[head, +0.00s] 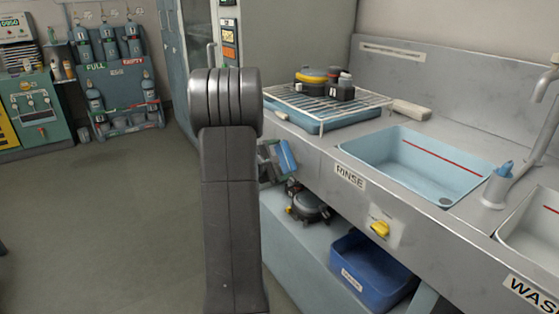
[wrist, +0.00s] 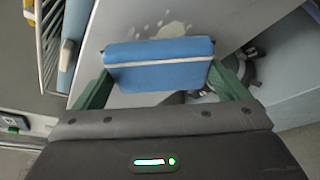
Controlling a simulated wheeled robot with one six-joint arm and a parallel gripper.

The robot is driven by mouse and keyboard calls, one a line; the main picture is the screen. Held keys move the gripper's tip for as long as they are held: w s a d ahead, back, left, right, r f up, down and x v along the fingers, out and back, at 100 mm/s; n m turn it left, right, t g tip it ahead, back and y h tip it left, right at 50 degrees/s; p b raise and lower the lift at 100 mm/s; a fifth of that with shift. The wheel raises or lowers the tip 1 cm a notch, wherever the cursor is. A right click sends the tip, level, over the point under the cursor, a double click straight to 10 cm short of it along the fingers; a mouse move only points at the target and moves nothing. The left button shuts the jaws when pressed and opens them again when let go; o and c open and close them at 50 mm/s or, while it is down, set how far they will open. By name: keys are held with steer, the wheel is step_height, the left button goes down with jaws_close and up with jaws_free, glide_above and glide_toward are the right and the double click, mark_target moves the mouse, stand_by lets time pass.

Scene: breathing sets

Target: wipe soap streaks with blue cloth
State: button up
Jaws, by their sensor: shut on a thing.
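The blue cloth (wrist: 158,68) is a folded pad with a pale stripe, held across my gripper (wrist: 160,82) between its two green fingers. My gripper is shut on it. In the head view the cloth (head: 287,156) shows just right of my arm, by the left end of the sink counter; my arm partly hides the gripper. Pale soap streaks (wrist: 165,28) lie on a grey panel just beyond the cloth in the wrist view. I cannot tell whether the cloth touches the panel. The streaks are not visible in the head view.
A drying rack (head: 325,103) with masks stands on the counter, left of the rinse basin (head: 415,165). A blue bin (head: 370,272) and dark equipment (head: 309,207) sit on the shelf below. Floor at left is clear.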

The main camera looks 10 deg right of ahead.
mark_target(291, 162)
steer(key=shift+w+d+b, duration=0.3)
steer(key=shift+d+b, duration=0.2)
steer(key=shift+d, duration=0.35)
steer(key=s+b, duration=0.2)
steer(key=shift+s+d+f+b, duration=0.1)
steer(key=shift+d+f+b, duration=0.1)
steer(key=shift+d+b, duration=0.15)
steer(key=shift+s+d+r+b, duration=0.15)
steer(key=shift+s+d+b, duration=0.1)
steer(key=shift+s+b, duration=0.5)
steer(key=shift+b, duration=0.3)
steer(key=shift+d, duration=0.1)
steer(key=shift+w, duration=0.2)
steer(key=shift+w+a+r, duration=0.1)
steer(key=shift+w+a, duration=0.2)
steer(key=shift+w, duration=0.55)
steer(key=shift+w+a+r, duration=0.1)
steer(key=shift+w+a, duration=0.2)
steer(key=shift+w, duration=0.55)
